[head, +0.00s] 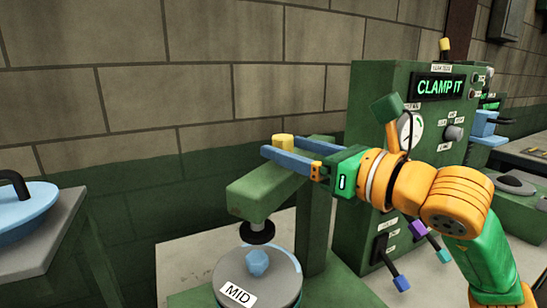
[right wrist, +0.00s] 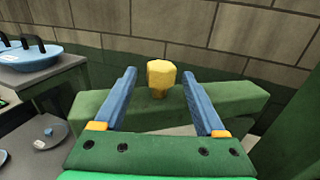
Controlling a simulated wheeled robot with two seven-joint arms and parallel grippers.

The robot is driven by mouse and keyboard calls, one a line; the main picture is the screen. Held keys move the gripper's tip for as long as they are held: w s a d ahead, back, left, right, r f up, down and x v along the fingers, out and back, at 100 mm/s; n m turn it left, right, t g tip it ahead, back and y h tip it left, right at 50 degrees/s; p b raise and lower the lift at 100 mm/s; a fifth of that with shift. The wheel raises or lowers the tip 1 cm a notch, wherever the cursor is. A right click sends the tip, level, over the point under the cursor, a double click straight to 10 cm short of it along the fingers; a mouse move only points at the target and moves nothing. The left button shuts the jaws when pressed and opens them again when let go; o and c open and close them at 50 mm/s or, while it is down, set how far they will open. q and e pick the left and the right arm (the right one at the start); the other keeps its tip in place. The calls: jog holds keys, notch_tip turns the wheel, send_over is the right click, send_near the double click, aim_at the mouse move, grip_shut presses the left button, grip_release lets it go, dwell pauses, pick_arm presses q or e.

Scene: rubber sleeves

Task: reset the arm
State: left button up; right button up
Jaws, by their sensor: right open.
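My right gripper (head: 290,158) is open, with its two blue fingers level above the green clamp arm. It also shows in the right wrist view (right wrist: 162,98), its fingers on either side of a yellow knob (right wrist: 161,77), with gaps between them and the knob. The yellow knob (head: 283,142) stands on top of the green clamp arm (head: 262,187). Below the clamp's black foot (head: 257,233) sits a grey round part (head: 283,280) labelled MID, with a blue knob (head: 257,262) on top. My left gripper is not in view.
A green machine panel (head: 362,100) with a CLAMP IT display (head: 440,87), a gauge and several levers stands close by my right arm. A blue lidded dish (head: 25,210) sits on a grey bench at the left. A brick wall is behind.

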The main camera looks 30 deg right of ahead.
jog(key=shift+v, duration=0.95)
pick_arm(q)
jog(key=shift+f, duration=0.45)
pick_arm(e)
jog(key=shift+w, duration=0.15)
